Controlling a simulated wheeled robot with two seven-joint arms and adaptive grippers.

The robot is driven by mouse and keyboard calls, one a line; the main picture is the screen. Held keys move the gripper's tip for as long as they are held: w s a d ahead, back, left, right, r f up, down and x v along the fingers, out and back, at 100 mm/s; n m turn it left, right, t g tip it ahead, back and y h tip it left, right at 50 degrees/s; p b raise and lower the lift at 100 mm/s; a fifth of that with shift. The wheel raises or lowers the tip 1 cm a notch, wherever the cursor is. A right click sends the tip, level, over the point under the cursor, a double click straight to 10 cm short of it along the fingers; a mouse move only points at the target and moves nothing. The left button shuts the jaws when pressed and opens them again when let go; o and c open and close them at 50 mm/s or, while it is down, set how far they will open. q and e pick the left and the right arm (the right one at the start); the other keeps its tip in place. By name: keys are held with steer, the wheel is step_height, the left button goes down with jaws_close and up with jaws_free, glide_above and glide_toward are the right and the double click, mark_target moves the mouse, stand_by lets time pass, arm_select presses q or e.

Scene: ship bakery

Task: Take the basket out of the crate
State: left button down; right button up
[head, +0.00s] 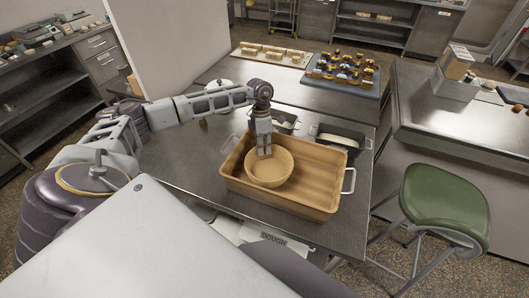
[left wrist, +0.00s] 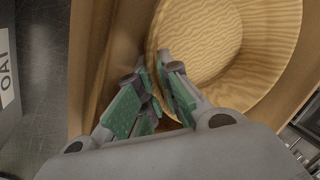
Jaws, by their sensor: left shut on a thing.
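The basket (head: 270,174) is a round, light-tan ribbed bowl. It sits inside the left part of the wooden crate (head: 318,200), which has metal handles at its ends. My left gripper (head: 264,152) reaches down from above to the basket's far rim. In the left wrist view, the gripper (left wrist: 160,85) is shut on the rim of the basket (left wrist: 225,45), with the rim between its green-padded fingers. The crate's wall also shows there (left wrist: 88,50). I cannot tell whether the basket touches the crate floor. My right gripper is not in view.
The crate stands on a metal table (head: 185,150). Dark pans with pale contents (head: 340,138) stand right behind it. A tray of several small jars (head: 342,75) is farther back. A green chair (head: 445,205) stands at the right. The tabletop left of the crate is mostly clear.

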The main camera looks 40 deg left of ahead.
arm_select(q)
steer(key=shift+r+b, duration=0.6)
steer(key=shift+r, duration=3.8)
